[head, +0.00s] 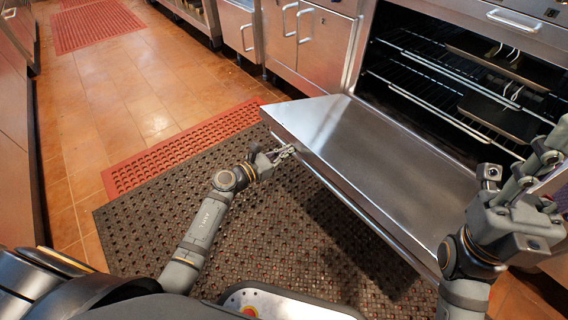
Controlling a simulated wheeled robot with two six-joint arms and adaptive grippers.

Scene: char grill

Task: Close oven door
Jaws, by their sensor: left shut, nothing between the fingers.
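The oven door (375,165) is folded down, its steel inner face turned up, and it juts out in front of the oven's open cavity (430,110). My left gripper (288,151) is shut and empty, with its tips at the door's left outer edge; I cannot tell whether they touch it or lie below it. My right gripper (522,172) is large in the foreground at the right, in front of the door's right end and part of the oven. Whether its fingers are open is unclear.
Wire racks (440,65) inside the oven hold dark pans (500,115). Steel cabinets (310,40) stand left of the oven. A dark perforated mat (180,215) and a red mat (150,165) cover the floor.

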